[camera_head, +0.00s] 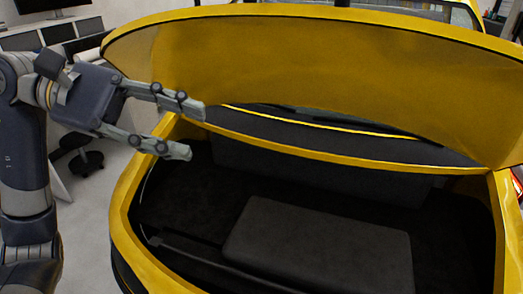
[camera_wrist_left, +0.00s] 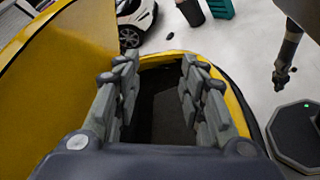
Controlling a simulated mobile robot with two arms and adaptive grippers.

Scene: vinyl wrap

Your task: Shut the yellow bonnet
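The yellow bonnet (camera_head: 330,75) stands raised over the car's front compartment in the head view. Its underside also fills the left of the left wrist view (camera_wrist_left: 65,75). The open compartment has a yellow rim (camera_head: 130,205) and a dark inside with a dark grey box-like cover (camera_head: 320,250). My left gripper (camera_head: 198,132) is open and empty, its fingers over the compartment's left edge, below and in front of the bonnet. In the wrist view its two fingers (camera_wrist_left: 160,95) are spread apart above the rim. I cannot tell whether a finger touches the bonnet. My right gripper is not in view.
White cabinets (camera_head: 50,35) and a dark stool (camera_head: 80,155) stand at the back left. In the wrist view a white car (camera_wrist_left: 135,20), a dark bin (camera_wrist_left: 190,12) and a green crate (camera_wrist_left: 219,9) stand beyond. Pale floor (camera_wrist_left: 245,60) is free beside the car.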

